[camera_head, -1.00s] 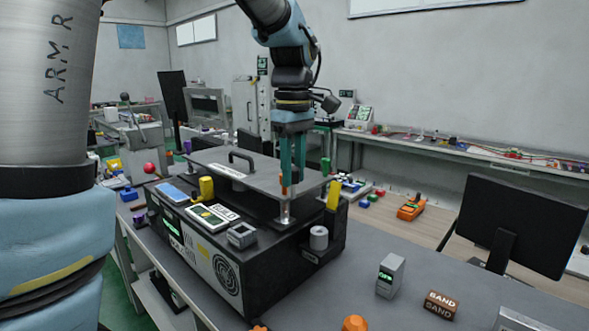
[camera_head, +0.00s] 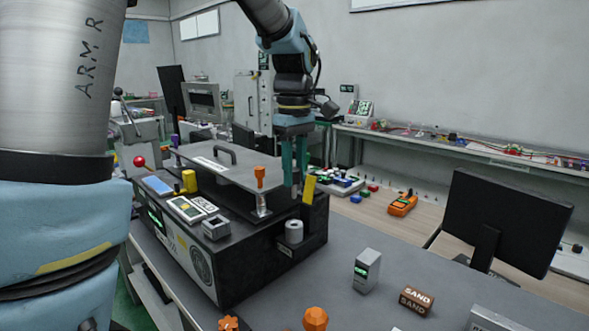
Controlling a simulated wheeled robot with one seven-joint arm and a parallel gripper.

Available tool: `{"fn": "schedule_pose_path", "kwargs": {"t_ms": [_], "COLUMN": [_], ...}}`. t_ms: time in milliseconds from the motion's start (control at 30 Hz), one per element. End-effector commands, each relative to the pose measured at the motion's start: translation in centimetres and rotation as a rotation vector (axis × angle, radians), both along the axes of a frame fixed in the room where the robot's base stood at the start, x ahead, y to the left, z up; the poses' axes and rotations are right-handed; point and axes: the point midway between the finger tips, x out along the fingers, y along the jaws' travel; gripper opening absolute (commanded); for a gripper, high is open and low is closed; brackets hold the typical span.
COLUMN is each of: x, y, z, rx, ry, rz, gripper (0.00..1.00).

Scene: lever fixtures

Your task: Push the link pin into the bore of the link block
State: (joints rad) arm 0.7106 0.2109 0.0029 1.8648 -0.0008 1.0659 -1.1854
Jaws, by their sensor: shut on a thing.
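My gripper (camera_head: 295,178) points straight down over the right end of a black machine (camera_head: 235,275), its teal fingers close together. What is between them is too small and too hidden to make out. An orange-headed pin (camera_head: 260,178) stands upright in a pale metal post (camera_head: 261,206) at the near corner of the grey cover plate (camera_head: 205,164), left of and apart from my gripper. A yellow bar (camera_head: 309,189) leans just right of the fingertips. I cannot tell which part is the link pin or the link block, and no bore shows clearly.
The cover plate has a dark handle (camera_head: 222,153). A yellow cylinder (camera_head: 189,181), a grey block (camera_head: 216,228) and a grey roll (camera_head: 294,232) are on the machine. A grey box (camera_head: 367,271), a SAND block (camera_head: 416,300) and a monitor (camera_head: 510,225) stand to the right.

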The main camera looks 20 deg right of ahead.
Motion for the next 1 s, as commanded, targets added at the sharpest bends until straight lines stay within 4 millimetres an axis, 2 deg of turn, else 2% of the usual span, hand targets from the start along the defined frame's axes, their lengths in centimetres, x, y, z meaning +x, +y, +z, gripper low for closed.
{"fn": "schedule_pose_path", "kwargs": {"t_ms": [500,1000], "x": [0.0,0.0], "y": [0.0,0.0], "z": [-4.7,-5.2], "rx": [0.001,0.000], "ry": [0.000,0.000], "rz": [0.000,0.000], "gripper": [0.00,0.00]}}
